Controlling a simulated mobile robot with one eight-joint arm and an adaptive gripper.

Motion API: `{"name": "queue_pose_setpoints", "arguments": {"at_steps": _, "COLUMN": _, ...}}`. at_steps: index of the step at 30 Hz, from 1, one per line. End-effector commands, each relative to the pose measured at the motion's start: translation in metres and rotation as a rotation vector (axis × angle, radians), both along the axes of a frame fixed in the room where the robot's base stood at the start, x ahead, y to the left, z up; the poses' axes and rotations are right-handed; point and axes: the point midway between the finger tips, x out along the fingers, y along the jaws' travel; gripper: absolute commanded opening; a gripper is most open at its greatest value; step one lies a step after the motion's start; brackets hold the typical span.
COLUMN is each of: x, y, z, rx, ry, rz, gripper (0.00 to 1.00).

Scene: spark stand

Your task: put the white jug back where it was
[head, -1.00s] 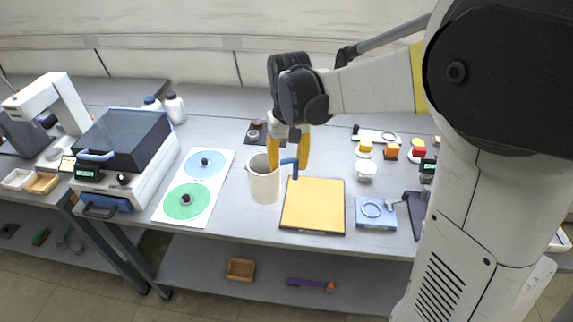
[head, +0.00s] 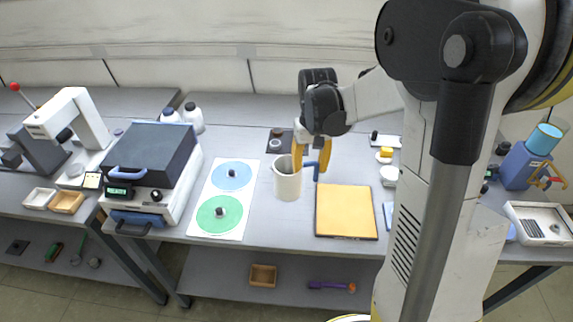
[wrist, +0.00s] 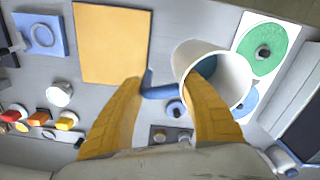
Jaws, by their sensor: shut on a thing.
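The white jug (head: 287,184) with a blue handle (head: 323,168) is between the disc sheet and the yellow board in the head view. In the wrist view the jug (wrist: 232,72) shows its open mouth, with its handle (wrist: 160,91) pointing left. My gripper (head: 311,168) is shut on the jug from above at its handle side. In the wrist view one finger of my gripper (wrist: 163,82) overlaps the jug's mouth and the other is beyond the handle. The jug looks upright; I cannot tell whether its base touches the table.
The white sheet (head: 242,165) with a blue and a green disc lies left of the jug. The yellow board (head: 346,211) lies right of it. A dark mat (head: 272,146) with small items is behind. White bottles (head: 194,117) and a dark-lidded machine (head: 150,155) stand left.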

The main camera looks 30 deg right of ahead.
Motion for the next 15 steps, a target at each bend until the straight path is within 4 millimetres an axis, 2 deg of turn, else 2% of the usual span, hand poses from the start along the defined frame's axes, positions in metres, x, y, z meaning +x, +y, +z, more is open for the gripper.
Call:
{"name": "queue_pose_setpoints", "arguments": {"at_steps": 8, "x": -0.033, "y": -0.073, "z": -0.001, "rx": -0.001, "ry": 0.0, "rz": -0.129, "gripper": 0.04}}
{"name": "queue_pose_setpoints", "arguments": {"at_steps": 12, "x": -0.063, "y": -0.118, "z": -0.003, "rx": -0.001, "ry": -0.001, "rz": -0.215, "gripper": 0.04}}
{"name": "queue_pose_setpoints", "arguments": {"at_steps": 15, "x": -0.083, "y": -0.143, "z": -0.005, "rx": -0.001, "ry": -0.001, "rz": -0.265, "gripper": 0.04}}
